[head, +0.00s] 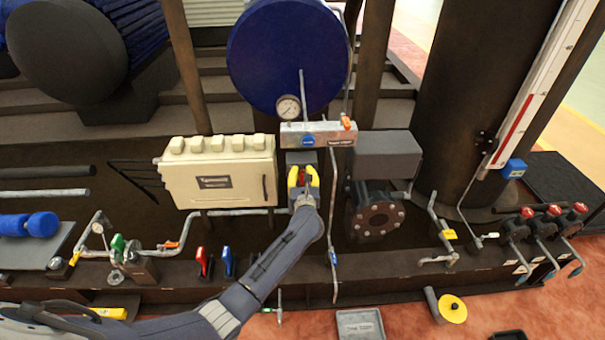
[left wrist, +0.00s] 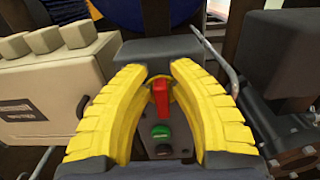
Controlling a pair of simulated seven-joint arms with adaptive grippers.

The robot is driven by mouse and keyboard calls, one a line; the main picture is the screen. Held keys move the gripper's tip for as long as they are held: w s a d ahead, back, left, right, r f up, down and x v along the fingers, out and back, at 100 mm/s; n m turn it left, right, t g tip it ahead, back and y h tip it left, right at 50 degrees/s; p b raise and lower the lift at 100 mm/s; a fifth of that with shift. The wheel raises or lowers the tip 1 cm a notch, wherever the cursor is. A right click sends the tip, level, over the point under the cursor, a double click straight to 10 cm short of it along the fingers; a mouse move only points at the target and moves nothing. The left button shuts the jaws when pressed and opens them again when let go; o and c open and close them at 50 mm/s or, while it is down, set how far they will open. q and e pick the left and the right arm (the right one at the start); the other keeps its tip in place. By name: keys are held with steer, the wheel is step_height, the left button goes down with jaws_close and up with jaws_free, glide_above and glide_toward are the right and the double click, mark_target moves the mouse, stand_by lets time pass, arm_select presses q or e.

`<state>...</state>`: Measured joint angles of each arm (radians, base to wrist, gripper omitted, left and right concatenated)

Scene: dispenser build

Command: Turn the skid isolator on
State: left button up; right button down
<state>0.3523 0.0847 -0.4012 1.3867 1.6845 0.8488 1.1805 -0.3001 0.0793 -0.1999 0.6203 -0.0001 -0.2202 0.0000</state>
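A grey box (head: 301,157) is mounted below the gauge panel, just right of the cream cabinet. In the left wrist view its front carries a red handle (left wrist: 161,97) on a yellow backing, which looks like the isolator switch. The handle stands roughly upright. A green button (left wrist: 161,131) and a dark button (left wrist: 162,149) sit below it. My left gripper (head: 303,172) is in front of this box. Its yellow fingers (left wrist: 165,72) are apart, one on each side of the red handle, with visible gaps. The right gripper is not in view.
The cream cabinet (head: 219,171) stands close on the left. A grey box over a flanged pipe (head: 377,215) is close on the right. A thin pipe (head: 334,225) runs down beside my left arm.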

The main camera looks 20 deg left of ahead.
arm_select(q)
jaws_close()
steer(key=shift+m, duration=0.3)
steer(key=m, duration=0.1)
steer(key=d+m, duration=0.1)
steer(key=m, duration=0.1)
steer(key=shift+w+m, duration=0.15)
steer(key=shift+m, duration=0.15)
steer(key=shift+w+d+f+m, duration=0.1)
steer(key=shift+d+f+m, duration=0.25)
steer(key=shift+m, duration=1.9)
steer(key=shift+w+d+f+m, duration=0.1)
steer(key=shift+f+m, duration=0.3)
steer(key=shift+m, duration=1.9)
steer(key=shift+w+d+f+m, duration=0.1)
steer(key=shift+d+f+m, duration=0.25)
steer(key=shift+m, duration=1.9)
steer(key=shift+a+f, duration=0.1)
steer(key=shift+o, duration=2.2)
jaws_free()
